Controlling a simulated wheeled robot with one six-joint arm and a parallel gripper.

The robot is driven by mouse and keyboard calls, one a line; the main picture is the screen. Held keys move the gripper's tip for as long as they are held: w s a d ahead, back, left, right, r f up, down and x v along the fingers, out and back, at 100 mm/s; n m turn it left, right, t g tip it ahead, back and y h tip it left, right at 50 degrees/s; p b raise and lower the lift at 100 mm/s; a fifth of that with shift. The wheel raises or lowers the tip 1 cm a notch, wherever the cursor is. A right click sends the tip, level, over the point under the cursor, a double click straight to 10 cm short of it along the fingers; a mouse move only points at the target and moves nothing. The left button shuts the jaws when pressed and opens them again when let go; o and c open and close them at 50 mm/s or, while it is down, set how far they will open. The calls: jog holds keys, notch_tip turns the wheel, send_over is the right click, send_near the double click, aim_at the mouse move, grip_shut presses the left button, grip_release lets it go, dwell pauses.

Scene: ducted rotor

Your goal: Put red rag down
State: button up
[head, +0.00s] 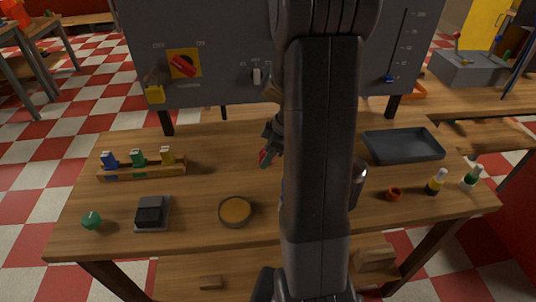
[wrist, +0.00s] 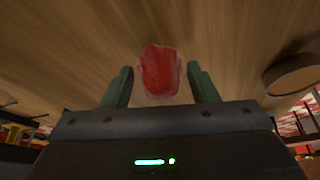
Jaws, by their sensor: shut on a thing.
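My gripper (head: 270,152) is over the middle of the wooden table, left of my arm's dark links. The red rag (wrist: 160,72) is a crumpled red lump between the two green fingers (wrist: 118,88) in the wrist view. My gripper is shut on it. In the head view only a small red bit of the rag (head: 263,157) shows beside the fingers; my arm hides the rest. Bare wood lies beyond the rag in the wrist view. I cannot tell whether the rag touches the table (head: 210,145).
A round amber dish (head: 235,211), a black-topped block (head: 152,212) and a wooden rack (head: 142,169) stand to the left. A dark tray (head: 403,146), a red-brown cup (head: 394,194) and small bottles (head: 435,182) stand to the right. A grey panel (head: 215,75) rises behind.

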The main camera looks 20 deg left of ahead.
jog(key=shift+f, duration=0.35)
jog(key=shift+f+b, duration=0.2)
jog(key=shift+b, duration=0.1)
jog(key=o, duration=1.2)
jog(key=shift+r, duration=0.1)
jog(key=shift+r+p, duration=0.25)
jog(key=shift+p, duration=0.15)
jog(key=v, duration=1.1)
jog(key=shift+d+r, duration=0.15)
jog(key=shift+r, duration=0.25)
